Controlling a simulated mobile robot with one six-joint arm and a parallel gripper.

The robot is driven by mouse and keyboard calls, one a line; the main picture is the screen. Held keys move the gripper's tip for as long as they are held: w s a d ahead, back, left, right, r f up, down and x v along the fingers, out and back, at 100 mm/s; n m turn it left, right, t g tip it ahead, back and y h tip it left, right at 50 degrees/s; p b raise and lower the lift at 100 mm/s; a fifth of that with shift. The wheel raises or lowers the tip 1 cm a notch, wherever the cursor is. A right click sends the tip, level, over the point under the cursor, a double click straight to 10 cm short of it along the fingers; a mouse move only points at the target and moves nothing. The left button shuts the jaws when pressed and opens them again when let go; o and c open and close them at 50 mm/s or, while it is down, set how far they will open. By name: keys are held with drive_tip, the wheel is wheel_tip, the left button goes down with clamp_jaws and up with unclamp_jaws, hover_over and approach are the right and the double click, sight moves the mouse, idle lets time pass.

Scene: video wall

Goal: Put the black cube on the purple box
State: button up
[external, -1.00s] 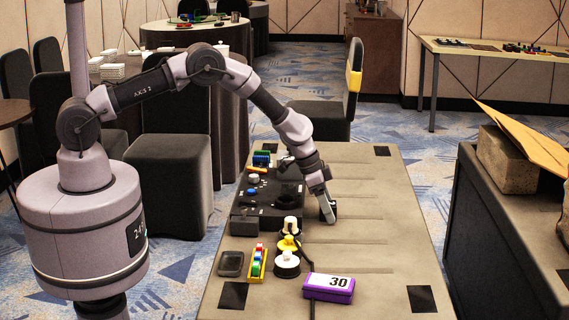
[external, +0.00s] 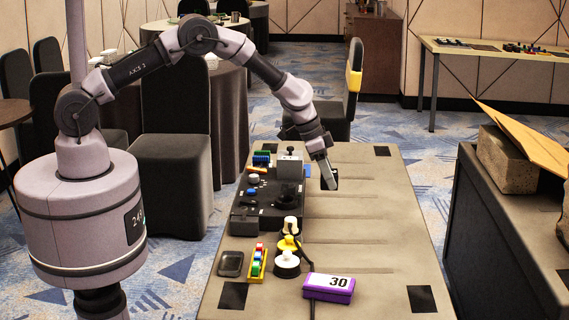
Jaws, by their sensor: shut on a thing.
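The purple box (external: 316,294) lies near the front of the grey table, with a white label reading 30 on its top. Its top holds no object. My gripper (external: 329,178) points down above the middle of the table, behind the box and well apart from it. It is shut on a small dark thing, which I take to be the black cube.
A black control panel (external: 258,215) with knobs and a joystick lies left of my gripper. The table's right side is clear.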

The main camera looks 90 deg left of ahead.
drive_tip(key=s+d+m+h+b, duration=0.1)
drive_tip(key=s+d+m+b, duration=0.25)
drive_tip(key=d, duration=1.85)
drive_tip(key=s+d+m, duration=0.1)
drive_tip(key=s+d, duration=1.1)
drive_tip(key=p, duration=0.3)
hover_over(336, 283)
drive_tip(key=s, duration=0.2)
drive_tip(key=shift+w+a+f+g+h, duration=0.15)
drive_tip(key=shift+a+f+h, duration=0.05)
drive_tip(key=shift+f, duration=0.4)
drive_tip(key=shift+w+a+f+g+h, duration=0.1)
drive_tip(key=shift+a+f+g+h, duration=0.1)
drive_tip(key=shift+f, duration=0.35)
drive_tip(key=shift+f+b, duration=0.55)
drive_tip(key=shift+f, duration=1.05)
